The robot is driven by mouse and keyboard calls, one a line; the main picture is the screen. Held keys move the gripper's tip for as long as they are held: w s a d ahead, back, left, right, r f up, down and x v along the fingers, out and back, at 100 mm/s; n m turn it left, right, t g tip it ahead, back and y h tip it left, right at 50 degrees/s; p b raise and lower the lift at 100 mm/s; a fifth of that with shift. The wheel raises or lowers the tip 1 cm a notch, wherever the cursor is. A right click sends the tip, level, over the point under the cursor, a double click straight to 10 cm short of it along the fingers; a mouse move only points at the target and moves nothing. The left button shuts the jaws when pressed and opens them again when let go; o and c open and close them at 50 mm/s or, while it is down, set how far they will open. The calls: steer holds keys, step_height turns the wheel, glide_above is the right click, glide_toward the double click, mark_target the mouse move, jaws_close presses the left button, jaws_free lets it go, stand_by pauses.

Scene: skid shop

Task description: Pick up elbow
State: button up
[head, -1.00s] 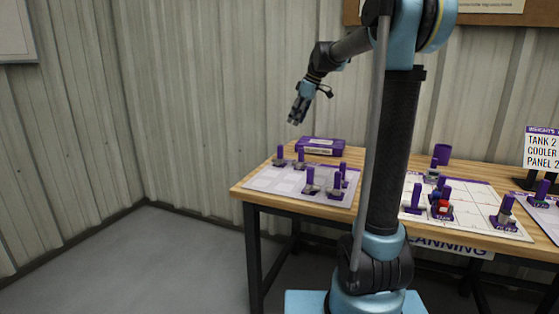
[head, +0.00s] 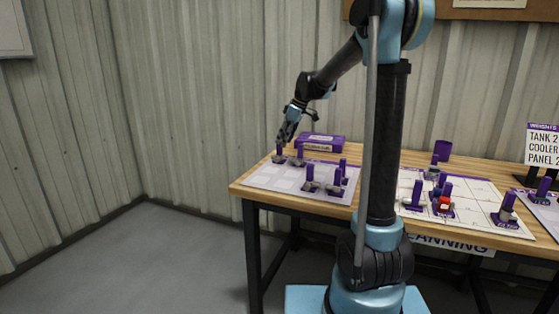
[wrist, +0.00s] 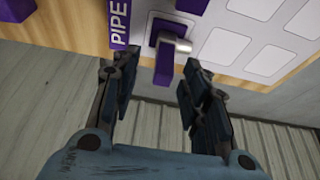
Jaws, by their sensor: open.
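A grey metal fitting with an upright purple handle (wrist: 163,60), which looks like the elbow, is near the top centre of the wrist view. In the head view the leftmost piece (head: 279,157) at the mat's back left seems to be the same one. My gripper (wrist: 156,72) is open and empty, pointing down at it. The handle shows between the two fingers, nearer the right one. In the head view my gripper (head: 284,139) is just above that piece; I cannot tell whether it touches.
Another handled piece (head: 299,158) stands close to the right, and several more stand on the mat's right side and on a second board (head: 471,190). A purple box (head: 320,142) lies behind. The wooden table's left edge (head: 240,186) is close by.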

mark_target(279, 155)
steer(key=x, duration=0.4)
steer(key=shift+s+a+r, duration=0.15)
steer(key=shift+a, duration=0.2)
steer(key=shift+a+f, duration=0.2)
steer(key=shift+f, duration=0.4)
steer(key=shift+c, duration=0.3)
jaws_close()
